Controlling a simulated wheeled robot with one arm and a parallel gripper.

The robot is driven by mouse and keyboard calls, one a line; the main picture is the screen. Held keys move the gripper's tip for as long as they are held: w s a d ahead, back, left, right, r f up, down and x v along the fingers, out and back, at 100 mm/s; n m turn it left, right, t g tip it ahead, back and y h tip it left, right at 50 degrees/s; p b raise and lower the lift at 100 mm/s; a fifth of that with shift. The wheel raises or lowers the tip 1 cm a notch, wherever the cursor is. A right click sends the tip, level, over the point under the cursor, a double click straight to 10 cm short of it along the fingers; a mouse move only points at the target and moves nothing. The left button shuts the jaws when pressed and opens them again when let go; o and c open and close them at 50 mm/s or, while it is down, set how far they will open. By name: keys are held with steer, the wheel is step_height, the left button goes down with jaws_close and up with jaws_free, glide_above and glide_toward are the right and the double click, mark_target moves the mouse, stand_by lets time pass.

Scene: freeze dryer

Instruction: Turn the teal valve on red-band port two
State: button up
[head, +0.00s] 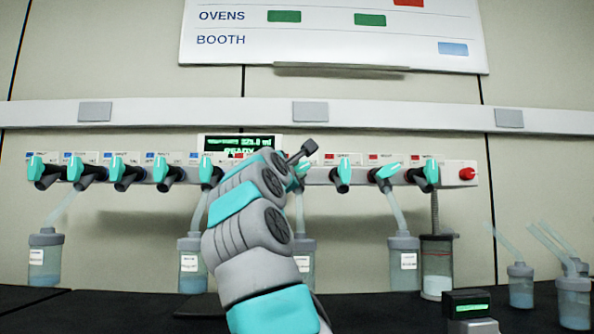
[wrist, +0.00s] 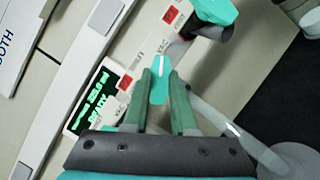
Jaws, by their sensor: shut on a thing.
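A row of teal valves runs along the white manifold, with blue labels on the left and red labels on the right. My gripper (head: 303,154) is at a red-label port right of the display, and my arm hides part of the row. In the wrist view, my gripper (wrist: 158,92) is shut on a teal valve handle (wrist: 160,68), with one green finger on each side. A red label (wrist: 125,83) sits beside this port. Its number is too small to read. The neighbouring teal valve (wrist: 213,12) is clear of the fingers.
The green-lit display (head: 243,144) is left of my gripper. Flasks hang below on clear tubes, including one (head: 403,262) to the right. A red knob (head: 466,174) ends the manifold. Loose flasks (head: 520,287) stand on the dark bench at right.

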jaws_close()
